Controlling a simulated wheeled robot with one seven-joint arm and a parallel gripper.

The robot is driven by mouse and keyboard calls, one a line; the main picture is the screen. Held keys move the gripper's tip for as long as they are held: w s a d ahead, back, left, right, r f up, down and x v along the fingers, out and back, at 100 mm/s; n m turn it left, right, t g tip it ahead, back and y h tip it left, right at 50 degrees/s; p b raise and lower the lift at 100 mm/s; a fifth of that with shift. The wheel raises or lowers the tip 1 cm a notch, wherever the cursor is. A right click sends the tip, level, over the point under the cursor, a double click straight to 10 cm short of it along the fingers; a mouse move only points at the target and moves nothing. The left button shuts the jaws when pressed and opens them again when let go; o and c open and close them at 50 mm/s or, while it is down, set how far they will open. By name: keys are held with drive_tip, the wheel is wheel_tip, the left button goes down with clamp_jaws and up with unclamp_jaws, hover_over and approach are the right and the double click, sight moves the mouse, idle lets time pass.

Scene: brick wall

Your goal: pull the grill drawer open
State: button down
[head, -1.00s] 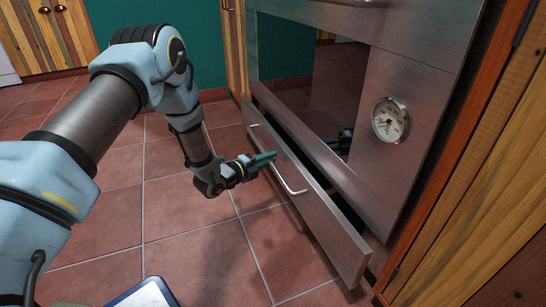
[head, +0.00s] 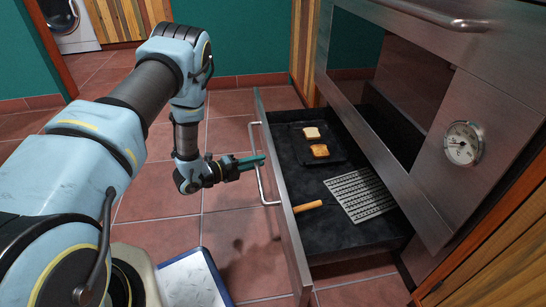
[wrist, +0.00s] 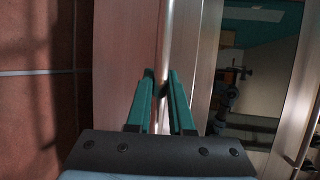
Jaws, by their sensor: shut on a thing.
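The grill drawer (head: 286,215) stands pulled well out from the lower part of the steel grill. Its long bar handle (head: 262,180) runs along the front panel. My gripper (head: 255,161) is at the handle near its far end, shut on the bar. In the wrist view, the green fingers (wrist: 161,88) sit on both sides of the handle bar (wrist: 166,45). Inside the drawer are a dark tray (head: 335,158) with two bread slices (head: 316,142), a metal grate (head: 361,194) and a wooden handle (head: 308,206).
The grill body (head: 428,190) with a round gauge (head: 462,144) rises at the right. Wooden panels (head: 305,50) and a teal wall (head: 240,45) stand behind.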

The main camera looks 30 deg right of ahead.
drive_tip(key=shift+w+a, duration=0.2)
drive_tip(key=shift+a, duration=0.3)
drive_tip(key=shift+w+a, duration=0.2)
drive_tip(key=shift+a, duration=0.25)
drive_tip(key=c, duration=0.8)
unclamp_jaws()
drive_tip(key=a+p, duration=0.1)
drive_tip(key=a, duration=0.2)
drive_tip(key=a+r+p, duration=0.1)
drive_tip(key=a, duration=0.3)
drive_tip(key=a+r+p, duration=0.1)
drive_tip(key=a+p, duration=0.1)
drive_tip(key=a, duration=0.1)
drive_tip(key=shift+s+a, duration=0.15)
drive_tip(key=shift+a, duration=0.15)
